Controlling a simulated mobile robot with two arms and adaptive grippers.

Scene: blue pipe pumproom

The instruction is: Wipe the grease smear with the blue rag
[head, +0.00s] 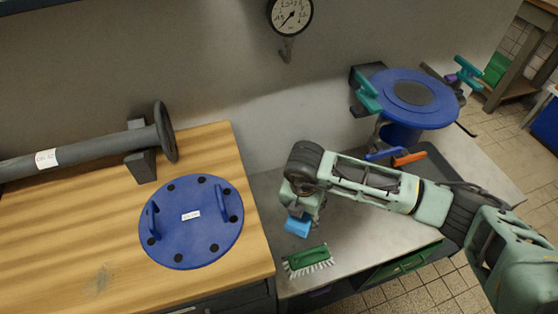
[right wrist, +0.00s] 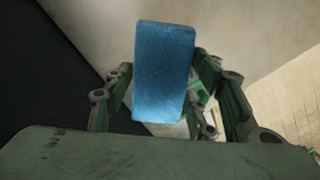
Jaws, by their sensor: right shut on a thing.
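The blue rag (head: 297,227) is held in my right gripper (head: 304,211), over the left part of the grey metal bench. The right wrist view shows the rag (right wrist: 163,72) as a flat blue block between the two green fingers of the gripper (right wrist: 165,100). A faint dark greenish smear (head: 103,280) marks the wooden tabletop (head: 60,228) at lower left, well to the left of the rag and apart from it. My left gripper is not in view.
A green brush (head: 308,260) lies on the metal bench (head: 350,238) just below the rag. A blue round flange cover (head: 190,243) with handles lies on the wood between rag and smear. A grey flanged pipe (head: 85,153) lies behind. A blue round-topped fixture (head: 412,98) stands at right.

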